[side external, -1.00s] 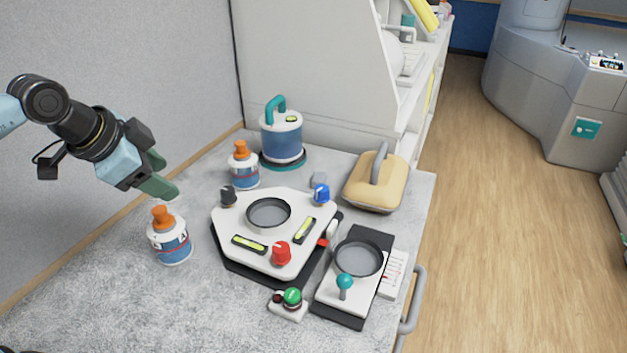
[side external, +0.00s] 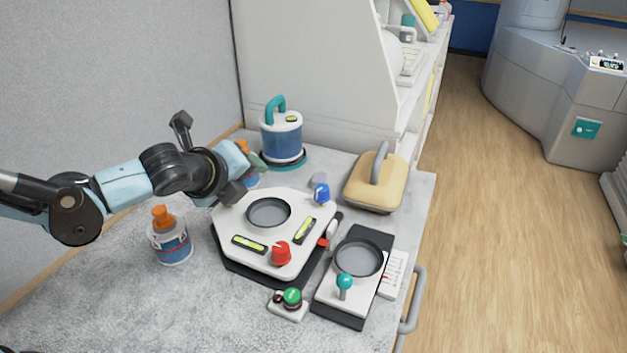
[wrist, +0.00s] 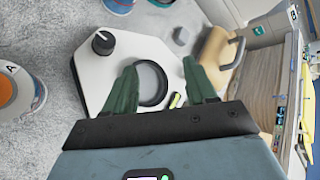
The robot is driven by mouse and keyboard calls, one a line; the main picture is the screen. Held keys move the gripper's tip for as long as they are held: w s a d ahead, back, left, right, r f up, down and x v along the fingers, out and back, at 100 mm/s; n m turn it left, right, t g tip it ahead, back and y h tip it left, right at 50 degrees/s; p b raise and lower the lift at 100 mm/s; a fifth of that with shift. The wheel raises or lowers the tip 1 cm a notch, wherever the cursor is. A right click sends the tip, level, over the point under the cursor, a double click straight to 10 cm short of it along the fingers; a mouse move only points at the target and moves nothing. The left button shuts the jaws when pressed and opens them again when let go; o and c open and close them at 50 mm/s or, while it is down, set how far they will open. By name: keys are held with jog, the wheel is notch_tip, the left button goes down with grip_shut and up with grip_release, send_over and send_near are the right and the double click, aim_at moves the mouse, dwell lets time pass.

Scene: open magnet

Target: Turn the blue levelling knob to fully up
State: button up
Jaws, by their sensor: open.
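The blue levelling knob (side external: 321,193) stands at the back right corner of the white levelling plate (side external: 285,258). It has a pale pointer mark whose exact setting I cannot read. In the wrist view I cannot make the blue knob out; my right finger may cover it. My gripper (side external: 258,162) is above the back left part of the plate, left of the blue knob and apart from it. In the wrist view my gripper (wrist: 160,66) is open and empty, its green fingers either side of the plate's round recess (wrist: 150,84).
A red knob (side external: 281,254) is at the plate's front, a black knob (wrist: 103,42) at another corner. An orange-capped bottle (side external: 170,240) stands left, a blue canister (side external: 282,135) behind, a tan handled block (side external: 376,180) right. A joystick box (side external: 350,300) stands front right.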

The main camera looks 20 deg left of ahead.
aim_at(321, 189)
jog(key=d+f+m+t, duration=0.1)
jog(key=d+m, duration=0.1)
jog(key=m, duration=0.1)
jog(key=d+f+m+h, duration=0.1)
jog(key=d+m, duration=0.2)
jog(key=m, duration=0.1)
jog(key=d+f+m+t, duration=0.1)
jog(key=d+m, duration=0.2)
jog(key=shift+w+d+t, duration=0.2)
jog(key=shift+w+t, duration=0.1)
jog(key=shift+w, duration=0.1)
jog(key=shift+d+f+m+h, duration=0.15)
jog(key=shift+d+m+h, duration=0.35)
jog(key=shift+m, duration=0.4)
jog(key=x, duration=1.2)
jog(key=shift+a, duration=0.2)
jog(key=c, duration=1)
